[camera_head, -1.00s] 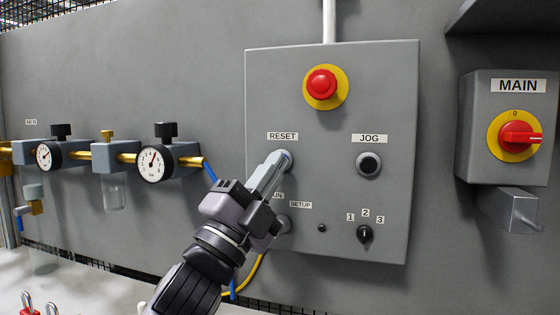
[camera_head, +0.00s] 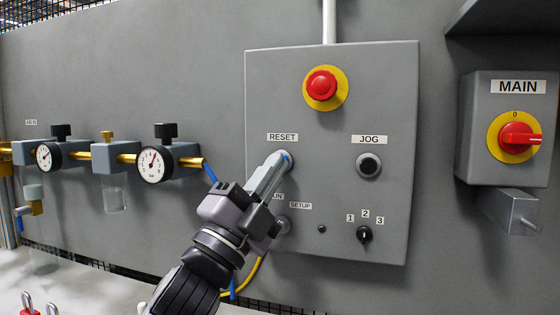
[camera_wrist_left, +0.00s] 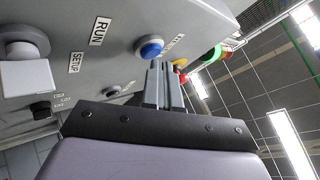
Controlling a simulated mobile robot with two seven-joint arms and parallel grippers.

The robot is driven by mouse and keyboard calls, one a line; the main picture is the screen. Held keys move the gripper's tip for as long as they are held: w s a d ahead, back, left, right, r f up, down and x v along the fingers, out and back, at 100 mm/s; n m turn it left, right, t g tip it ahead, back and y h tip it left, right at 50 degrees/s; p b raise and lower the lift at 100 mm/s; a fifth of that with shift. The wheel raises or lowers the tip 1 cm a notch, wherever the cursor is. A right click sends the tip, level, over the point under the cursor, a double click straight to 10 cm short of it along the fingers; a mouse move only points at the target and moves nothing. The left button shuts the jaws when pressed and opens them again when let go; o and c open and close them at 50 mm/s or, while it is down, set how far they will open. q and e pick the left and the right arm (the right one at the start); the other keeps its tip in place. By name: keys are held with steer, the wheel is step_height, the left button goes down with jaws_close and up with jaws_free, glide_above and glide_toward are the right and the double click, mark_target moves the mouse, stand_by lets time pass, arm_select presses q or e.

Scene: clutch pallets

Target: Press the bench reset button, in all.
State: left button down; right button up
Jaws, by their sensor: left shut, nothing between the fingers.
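The reset button is blue in a pale ring under the RESET label (camera_head: 283,137) on the grey control box. In the head view only a sliver of the reset button (camera_head: 289,160) shows past my fingers. In the left wrist view the reset button (camera_wrist_left: 151,47) shows more fully, just beyond my fingertips. My left gripper (camera_head: 277,162) is shut and empty, its tips right at the button; it also shows in the left wrist view (camera_wrist_left: 164,66). I cannot tell whether the tips touch the button. My right gripper is not in view.
On the same box are a red emergency stop (camera_head: 321,84), a black JOG button (camera_head: 369,165) and a black selector knob (camera_head: 364,233). A MAIN switch (camera_head: 519,138) is at the right. Pressure gauges (camera_head: 153,165) and brass pipework are at the left.

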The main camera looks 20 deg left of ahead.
arm_select(q)
steer(key=shift+s, duration=0.45)
steer(key=s+p, duration=0.1)
steer(key=s, duration=0.4)
steer(key=shift+a, duration=0.1)
stand_by(0.7)
